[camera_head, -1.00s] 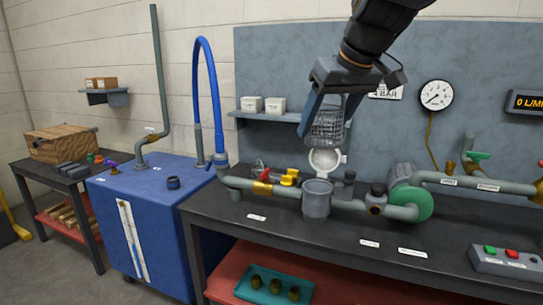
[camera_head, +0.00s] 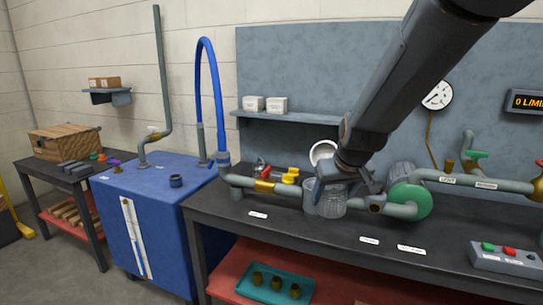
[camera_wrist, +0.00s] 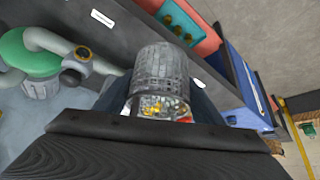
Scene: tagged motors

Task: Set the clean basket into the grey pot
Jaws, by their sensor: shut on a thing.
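My gripper (camera_head: 343,188) is low over the bench and shut on the wire mesh basket (camera_head: 333,205). The basket also shows in the wrist view (camera_wrist: 160,70), between the fingers; yellow and red specks show at its lower end, and I cannot tell whether they are inside it or behind it. The grey pot (camera_head: 309,193) stands on the bench in the pipe line, its raised pale lid (camera_head: 323,151) behind it. In the head view the basket overlaps the pot's right side, hiding much of it; it looks beside or in front of the pot, not inside.
A pipe with yellow fittings (camera_head: 264,186) runs left of the pot. A green-faced pump (camera_head: 411,201) stands close to the right. A control box (camera_head: 506,257) sits at the bench's right end. A shelf with white boxes (camera_head: 276,105) hangs behind.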

